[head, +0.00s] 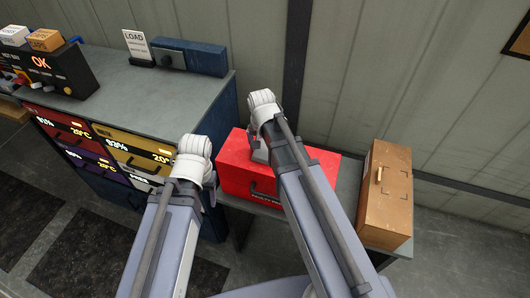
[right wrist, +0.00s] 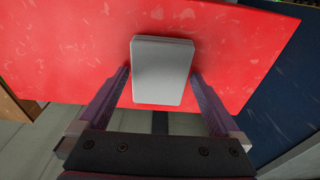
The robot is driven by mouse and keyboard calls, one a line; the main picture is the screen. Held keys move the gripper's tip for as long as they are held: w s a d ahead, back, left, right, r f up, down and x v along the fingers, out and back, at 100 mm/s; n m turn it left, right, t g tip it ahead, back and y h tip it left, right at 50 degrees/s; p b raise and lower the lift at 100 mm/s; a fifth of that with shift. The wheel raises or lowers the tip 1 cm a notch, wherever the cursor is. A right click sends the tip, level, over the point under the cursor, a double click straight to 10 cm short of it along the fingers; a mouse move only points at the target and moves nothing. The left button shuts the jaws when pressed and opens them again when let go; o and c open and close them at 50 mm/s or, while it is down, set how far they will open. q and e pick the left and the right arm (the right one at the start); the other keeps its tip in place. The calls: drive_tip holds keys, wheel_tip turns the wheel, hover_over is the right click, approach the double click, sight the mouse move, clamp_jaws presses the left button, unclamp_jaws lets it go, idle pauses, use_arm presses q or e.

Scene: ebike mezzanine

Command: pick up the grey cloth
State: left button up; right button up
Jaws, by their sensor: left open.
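The grey cloth (right wrist: 162,70) shows in the right wrist view as a pale grey rounded rectangle on the red box (right wrist: 70,60). My right gripper (right wrist: 162,95) is open, with one finger on each side of the cloth and a gap on both sides. In the head view my right arm reaches over the red box (head: 232,160) and hides part of its top; I cannot make out the cloth clearly there. My left gripper (head: 212,193) is at the left of the red box, beside the cabinet, mostly hidden by its own wrist. It holds nothing that I can see.
A grey-topped cabinet (head: 140,95) with coloured drawers stands at the left, with a LOAD sign (head: 137,46) and a blue block (head: 205,60) at its back. A brown case (head: 387,195) is right of the red box. A panelled wall (head: 400,90) is close behind.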

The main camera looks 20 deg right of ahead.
sight(265, 149)
drive_tip(key=c, duration=1.2)
drive_tip(key=shift+c, duration=0.2)
drive_tip(key=shift+r, duration=0.1)
wheel_tip(265, 149, up, 10)
drive_tip(key=p, duration=1)
